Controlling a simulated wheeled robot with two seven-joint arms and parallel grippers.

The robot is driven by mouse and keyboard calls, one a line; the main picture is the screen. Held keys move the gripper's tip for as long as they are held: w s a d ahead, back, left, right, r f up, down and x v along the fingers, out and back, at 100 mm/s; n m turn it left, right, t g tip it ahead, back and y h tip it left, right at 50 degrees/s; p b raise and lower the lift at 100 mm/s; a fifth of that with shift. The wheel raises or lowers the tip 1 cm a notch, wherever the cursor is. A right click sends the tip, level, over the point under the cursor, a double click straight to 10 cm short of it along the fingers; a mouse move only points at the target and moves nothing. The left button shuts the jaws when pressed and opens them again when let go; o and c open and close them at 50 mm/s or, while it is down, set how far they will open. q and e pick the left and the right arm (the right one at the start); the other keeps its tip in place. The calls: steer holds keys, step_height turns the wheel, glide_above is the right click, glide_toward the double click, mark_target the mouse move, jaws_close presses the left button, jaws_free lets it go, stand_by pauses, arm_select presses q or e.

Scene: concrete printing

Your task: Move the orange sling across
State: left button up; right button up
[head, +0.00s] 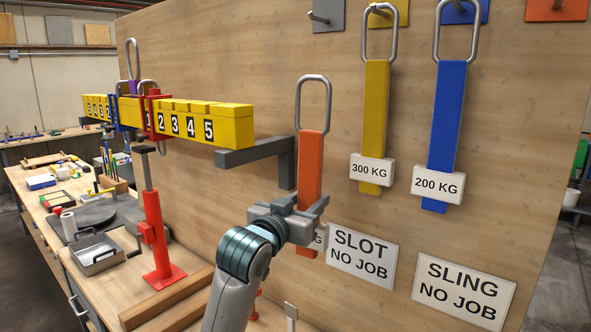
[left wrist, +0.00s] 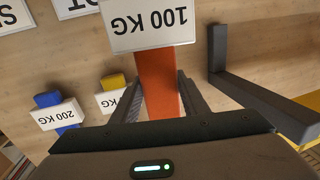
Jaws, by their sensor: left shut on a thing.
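The orange sling (head: 311,165) is upright in front of the wooden board, with its grey metal loop at the top. My left gripper (head: 305,205) is shut on its lower part. In the left wrist view, the two fingers (left wrist: 165,100) lie on either side of the orange strap (left wrist: 160,80), and its white tag (left wrist: 150,25) reads 100 KG. In the head view that tag is mostly hidden behind my gripper. The loop is on no peg that I can see. An orange peg plate (head: 556,9) shows at the top right. My right gripper is not in view.
A yellow numbered beam (head: 225,111) with a red collar (head: 154,117) reaches toward a dark grey bracket (head: 250,153) left of the sling. Yellow (head: 375,115) and blue (head: 446,125) slings hang to the right. A red stand (head: 156,235) is on the bench.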

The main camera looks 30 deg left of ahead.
arm_select(q)
steer(key=s+d+f+b, duration=0.3)
steer(key=s+d+f, duration=0.1)
steer(key=f, duration=0.7)
steer(key=s+d+f+b, duration=0.4)
steer(key=d+f, duration=0.1)
steer(key=f, duration=0.6)
steer(key=s+d+f+h+b, duration=0.1)
steer(key=s+d+f+b, duration=0.2)
steer(key=f, duration=0.9)
steer(key=shift+s+d, duration=0.6)
steer(key=shift+d, duration=0.05)
steer(key=shift+f, duration=0.1)
